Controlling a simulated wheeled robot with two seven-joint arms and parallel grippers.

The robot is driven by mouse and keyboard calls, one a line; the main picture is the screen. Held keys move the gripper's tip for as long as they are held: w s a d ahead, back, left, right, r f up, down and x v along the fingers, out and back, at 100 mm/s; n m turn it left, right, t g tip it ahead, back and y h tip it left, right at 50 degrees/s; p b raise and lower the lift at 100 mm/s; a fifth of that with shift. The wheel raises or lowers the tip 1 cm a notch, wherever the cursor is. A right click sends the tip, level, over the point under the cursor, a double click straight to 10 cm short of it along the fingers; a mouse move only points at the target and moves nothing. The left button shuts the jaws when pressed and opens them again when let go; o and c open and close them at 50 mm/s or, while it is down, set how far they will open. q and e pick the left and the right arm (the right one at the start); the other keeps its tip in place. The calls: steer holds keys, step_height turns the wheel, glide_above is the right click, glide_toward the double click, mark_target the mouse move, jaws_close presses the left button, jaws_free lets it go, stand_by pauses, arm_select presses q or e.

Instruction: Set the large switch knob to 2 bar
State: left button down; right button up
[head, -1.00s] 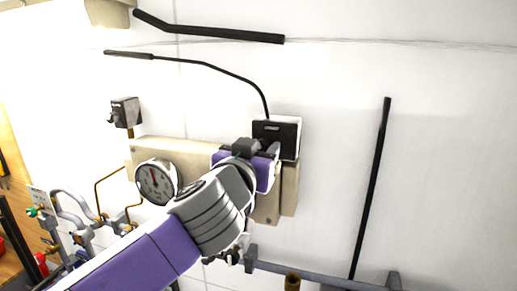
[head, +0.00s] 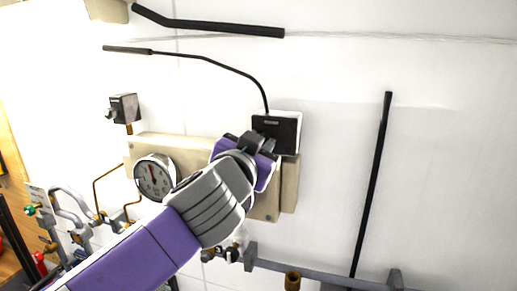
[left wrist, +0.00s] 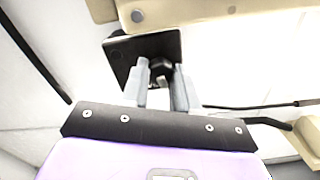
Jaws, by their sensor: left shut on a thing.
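The switch box (head: 277,130), with a black face and a white side, is on the wall right of centre in the head view. In the left wrist view its black face (left wrist: 117,50) is behind the fingers. The dark switch knob (left wrist: 161,75) stands out from that face. My left gripper (left wrist: 163,78) is shut on the knob, one grey finger on each side. In the head view the left gripper (head: 257,144) is at the lower part of the box and hides the knob. No 2 bar mark is readable. My right gripper is not in view.
A round dial gauge (head: 154,177) is on the beige panel (head: 180,148) left of the gripper. A black cable (head: 225,68) runs into the box from above. A small grey box (head: 124,107) and pipes (head: 70,205) are at left. The white wall right of the box is mostly clear.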

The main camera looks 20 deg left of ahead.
arm_select(q)
steer(key=m, duration=0.8)
steer(key=shift+b, duration=0.3)
steer(key=shift+m, duration=0.4)
steer(key=c, duration=0.8)
jaws_free()
steer(key=shift+s, duration=0.1)
steer(key=shift+c, duration=0.2)
steer(key=s+b, duration=0.2)
steer(key=s, duration=0.5)
steer(key=shift+s, duration=0.3)
steer(key=shift+a, duration=0.1)
